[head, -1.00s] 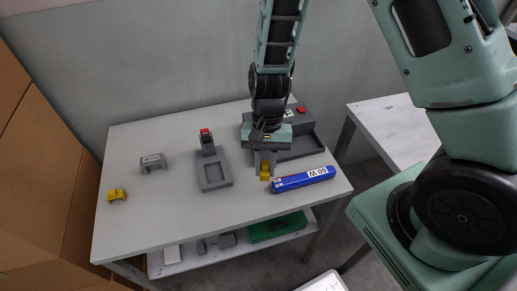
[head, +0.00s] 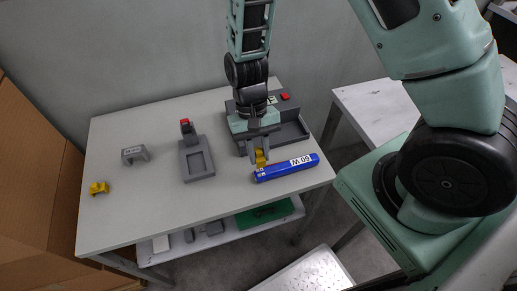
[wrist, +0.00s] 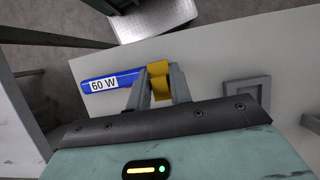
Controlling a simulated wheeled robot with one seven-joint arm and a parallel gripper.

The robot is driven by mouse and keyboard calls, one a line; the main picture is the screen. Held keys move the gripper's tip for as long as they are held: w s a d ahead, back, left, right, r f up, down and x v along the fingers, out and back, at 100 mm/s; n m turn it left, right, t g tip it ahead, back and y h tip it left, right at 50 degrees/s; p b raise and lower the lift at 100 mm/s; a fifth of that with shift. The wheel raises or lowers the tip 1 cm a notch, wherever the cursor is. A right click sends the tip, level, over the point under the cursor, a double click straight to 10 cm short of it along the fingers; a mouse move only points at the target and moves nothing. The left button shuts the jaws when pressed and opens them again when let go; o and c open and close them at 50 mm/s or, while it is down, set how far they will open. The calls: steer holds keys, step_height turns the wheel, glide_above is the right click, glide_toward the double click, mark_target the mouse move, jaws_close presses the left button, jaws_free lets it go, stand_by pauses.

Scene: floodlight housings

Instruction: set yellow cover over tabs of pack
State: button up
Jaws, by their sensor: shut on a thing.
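My gripper (head: 260,154) is shut on a yellow cover (head: 261,158), which shows between the fingers in the wrist view (wrist: 159,80). The blue pack (head: 287,168) lies on the table, with a white "60 W" label that is readable in the wrist view (wrist: 104,84). The held cover is at the pack's left end in the head view, close against or over it. I cannot tell whether they touch. The pack's tabs are hidden by the cover and fingers. A second yellow piece (head: 98,188) sits at the table's left edge.
A grey fixture with a square recess (head: 197,163) and a red-topped post stands mid-table. A grey labelled bracket (head: 135,154) is farther left. A grey tray with a red button (head: 291,132) lies behind my gripper. The table front (head: 180,215) is clear.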

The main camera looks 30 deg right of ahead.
steer(key=shift+f+b, duration=1.65)
steer(key=shift+f, duration=1.2)
steer(key=shift+f, duration=0.6)
steer(key=o, duration=0.9)
steer(key=b+v, duration=0.1)
steer(key=v, duration=1.7)
step_height(320, 180, up, 4)
steer(key=n+t, duration=0.2)
steer(key=n, duration=0.2)
glide_above(260, 176)
steer(key=a, duration=0.4)
steer(key=s+a+r+n+t, duration=0.1)
steer(key=s+a+n+t, duration=0.1)
steer(key=s+n, duration=0.4)
steer(key=s, duration=0.4)
steer(key=shift+r+t, duration=0.3)
